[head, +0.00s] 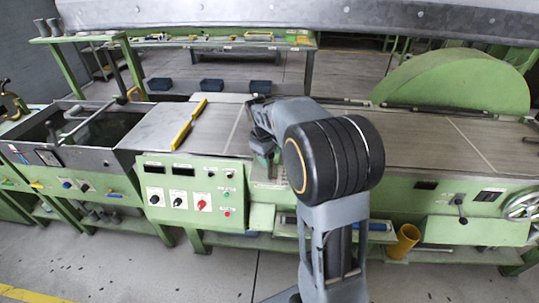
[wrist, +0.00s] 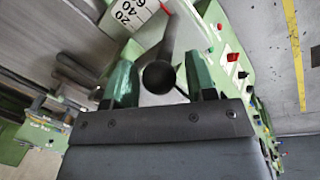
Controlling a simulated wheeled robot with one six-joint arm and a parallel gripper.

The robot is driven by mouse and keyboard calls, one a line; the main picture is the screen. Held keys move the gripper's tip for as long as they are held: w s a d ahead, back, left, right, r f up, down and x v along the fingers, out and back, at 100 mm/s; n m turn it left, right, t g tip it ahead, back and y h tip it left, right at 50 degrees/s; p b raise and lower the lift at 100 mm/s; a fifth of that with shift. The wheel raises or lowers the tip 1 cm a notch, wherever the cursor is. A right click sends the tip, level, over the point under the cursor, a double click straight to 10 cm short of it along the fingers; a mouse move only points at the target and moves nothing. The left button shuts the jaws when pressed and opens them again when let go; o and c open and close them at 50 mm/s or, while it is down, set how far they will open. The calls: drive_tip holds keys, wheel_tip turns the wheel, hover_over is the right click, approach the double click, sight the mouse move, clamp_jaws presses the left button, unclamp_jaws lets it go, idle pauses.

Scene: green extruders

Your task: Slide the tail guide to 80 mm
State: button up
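In the wrist view a dark rod with a round black end (wrist: 158,77) points toward the camera, between the green fingers of my gripper (wrist: 158,88). A narrow gap shows on each side of the round end, so the fingers look open around it. It appears to be the tail guide's handle, but the guide itself is not clearly seen. A white scale (wrist: 136,13) marked 20 and 40 lies just beyond, left of the rod. In the head view my gripper (head: 264,158) is at the front edge of the green machine, mostly hidden by my arm.
A green control panel with knobs (head: 190,195) is left of my gripper. A yellow bar (head: 188,125) lies across the machine's bed (head: 220,130). An open tank (head: 85,130) is at the left, a handwheel (head: 522,207) at the right. The floor (head: 150,270) in front is clear.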

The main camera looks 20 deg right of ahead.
drive_tip(key=shift+o, duration=0.5)
drive_tip(key=shift+d, duration=0.1)
drive_tip(key=shift+r, duration=0.1)
wheel_tip(320, 180, up, 13)
drive_tip(key=s+a, duration=0.1)
drive_tip(key=a, duration=0.1)
drive_tip(key=shift+a+r, duration=0.2)
drive_tip(key=shift+s, duration=0.1)
drive_tip(key=s+a+f+m+t+y, duration=0.1)
drive_tip(key=s+a+f+m, duration=0.1)
drive_tip(key=s+f, duration=0.3)
drive_tip(key=s+a+f+m+t+y, duration=0.1)
drive_tip(key=s+a+f+m+t, duration=0.1)
drive_tip(key=s, duration=1.1)
drive_tip(key=shift+s+a+f+m, duration=0.4)
drive_tip(key=shift+a+f+m, duration=0.45)
drive_tip(key=shift+f, duration=1.05)
